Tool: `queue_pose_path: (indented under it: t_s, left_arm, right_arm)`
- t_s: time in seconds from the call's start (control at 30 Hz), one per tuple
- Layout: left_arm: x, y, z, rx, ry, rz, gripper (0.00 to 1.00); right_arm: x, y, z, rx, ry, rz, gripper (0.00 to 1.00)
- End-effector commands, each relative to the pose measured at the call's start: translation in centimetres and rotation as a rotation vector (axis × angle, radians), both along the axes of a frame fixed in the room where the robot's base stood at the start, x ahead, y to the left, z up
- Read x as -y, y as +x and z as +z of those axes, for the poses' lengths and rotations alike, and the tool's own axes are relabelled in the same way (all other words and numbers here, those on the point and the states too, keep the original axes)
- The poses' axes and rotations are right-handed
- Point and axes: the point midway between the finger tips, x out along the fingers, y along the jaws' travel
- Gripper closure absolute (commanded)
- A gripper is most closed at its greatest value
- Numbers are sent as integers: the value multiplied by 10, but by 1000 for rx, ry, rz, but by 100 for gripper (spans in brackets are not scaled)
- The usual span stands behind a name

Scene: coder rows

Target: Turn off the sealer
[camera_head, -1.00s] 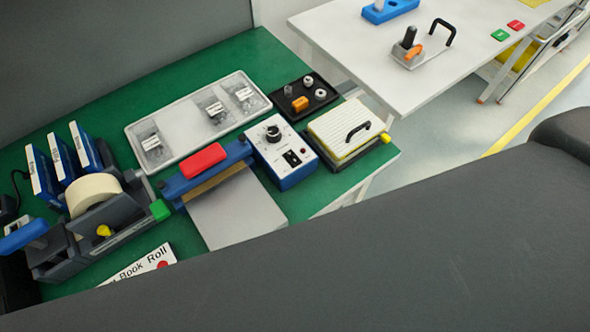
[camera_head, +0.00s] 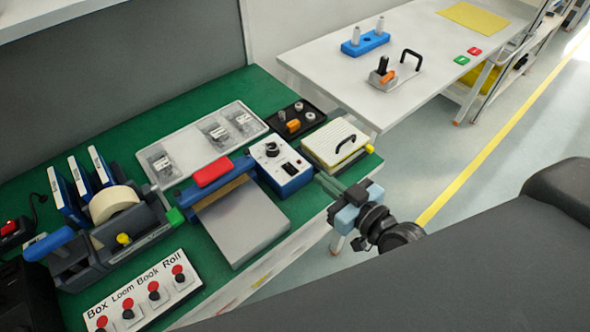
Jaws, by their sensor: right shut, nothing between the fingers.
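The sealer (camera_head: 225,190) stands on the green bench, with a red handle pad (camera_head: 212,173) on its blue bar and a grey plate in front. Its blue and white control box (camera_head: 281,167) adjoins it on the right, with a black dial (camera_head: 271,150) and a small black switch (camera_head: 289,168) on top. The switch's position is too small to tell. My right gripper (camera_head: 330,185) is shut and empty, at the bench's front edge, right of the control box and apart from it. Its fingers point left toward the box. My left gripper is not in view.
A tape dispenser (camera_head: 115,215) and a labelled button panel (camera_head: 142,297) are at the left. A clear tray (camera_head: 167,177) lies behind the sealer. A white table (camera_head: 420,50) stands beyond.

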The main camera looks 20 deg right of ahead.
Motion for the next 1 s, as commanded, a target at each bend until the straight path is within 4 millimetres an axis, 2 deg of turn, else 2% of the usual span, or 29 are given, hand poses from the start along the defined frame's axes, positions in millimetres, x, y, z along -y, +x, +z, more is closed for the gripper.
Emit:
queue_pose_path:
  t_s: [0.23, 0.37, 0.9, 1.0]
  left_arm:
    - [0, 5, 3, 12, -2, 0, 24]
    - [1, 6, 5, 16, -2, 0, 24]
    - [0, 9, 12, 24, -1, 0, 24]
    - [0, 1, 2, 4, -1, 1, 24]
  right_arm:
    - [0, 1, -1, -1, 0, 0, 100]
    - [-3, 9, -1, 0, 1, -1, 100]
    - [-36, 96, -11, 0, 2, 0, 100]
    - [-35, 95, -34, -10, 0, 1, 100]
